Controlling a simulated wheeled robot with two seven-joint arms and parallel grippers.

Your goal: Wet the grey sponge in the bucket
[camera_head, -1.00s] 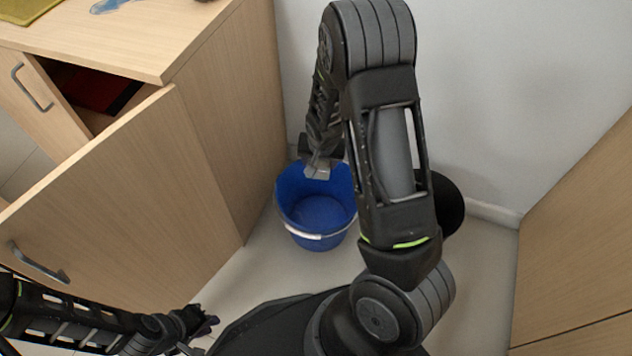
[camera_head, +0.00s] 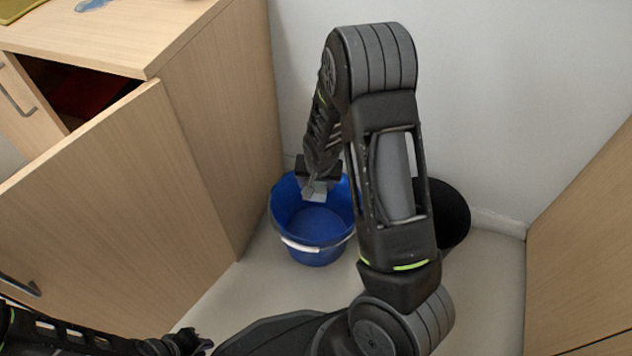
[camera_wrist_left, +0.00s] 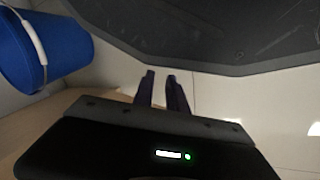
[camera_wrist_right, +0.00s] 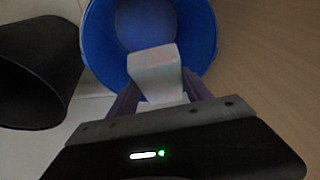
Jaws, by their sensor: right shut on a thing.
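The blue bucket (camera_head: 318,258) with a white handle grip stands on the floor beside the cabinet. It also shows in the left wrist view (camera_wrist_left: 66,52) and the right wrist view (camera_wrist_right: 101,42). My right gripper (camera_head: 316,190) points down at the far side of the bucket's mouth. It is shut on the pale grey sponge (camera_wrist_right: 154,74), which the right wrist view shows between the fingers, over the bucket's opening. I cannot tell whether the sponge is below the rim or touching water. My left gripper (camera_wrist_left: 161,76) is empty, low near my base, its fingers slightly apart.
A wooden cabinet (camera_head: 215,130) with an open door (camera_head: 120,210) stands on the left. A black bin (camera_head: 450,215) stands behind my right arm, near the wall. Another wooden unit (camera_head: 585,230) is on the right. Some bare floor lies around the bucket.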

